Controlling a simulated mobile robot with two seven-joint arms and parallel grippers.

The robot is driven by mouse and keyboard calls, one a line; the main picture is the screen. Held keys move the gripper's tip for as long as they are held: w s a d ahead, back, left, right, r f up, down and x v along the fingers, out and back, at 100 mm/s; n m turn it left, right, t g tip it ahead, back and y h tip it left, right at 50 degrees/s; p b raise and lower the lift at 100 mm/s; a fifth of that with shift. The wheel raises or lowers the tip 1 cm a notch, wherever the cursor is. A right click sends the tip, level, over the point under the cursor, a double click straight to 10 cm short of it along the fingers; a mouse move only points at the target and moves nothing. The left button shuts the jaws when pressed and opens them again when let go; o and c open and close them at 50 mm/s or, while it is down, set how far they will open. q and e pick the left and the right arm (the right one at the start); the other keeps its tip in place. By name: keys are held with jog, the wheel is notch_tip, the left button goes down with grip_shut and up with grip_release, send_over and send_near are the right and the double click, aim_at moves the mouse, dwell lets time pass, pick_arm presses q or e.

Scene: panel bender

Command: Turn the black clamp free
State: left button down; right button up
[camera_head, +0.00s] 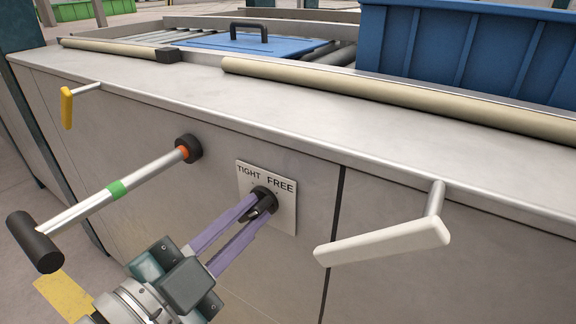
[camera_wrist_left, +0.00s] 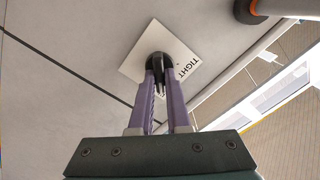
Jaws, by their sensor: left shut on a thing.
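The black clamp (camera_head: 265,196) sits on a white plate (camera_head: 285,215) on the front of the grey cabinet. The plate reads TIGHT at its upper left and FREE at its upper right. My left gripper (camera_head: 252,211) comes in from below left, with its purple fingers on either side of the clamp's grip, shut on it. The left wrist view shows the round black clamp (camera_wrist_left: 158,60) at the fingertips, in front of the plate. The fingers partly hide the clamp, and I cannot tell exactly which word it points to. My right gripper is not in view.
A crank bar with a black grip (camera_head: 36,241) sticks out left of the plate. A white lever (camera_head: 385,242) is at the right and a yellow lever (camera_head: 67,107) at the far left. Blue bin (camera_head: 470,50) and tan rollers (camera_head: 400,93) lie on top.

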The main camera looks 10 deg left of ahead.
pick_arm(q)
jog(key=shift+r, duration=0.1)
jog(key=c, duration=0.9)
grip_release()
jog(key=p+v, duration=0.1)
jog(key=v, duration=0.9)
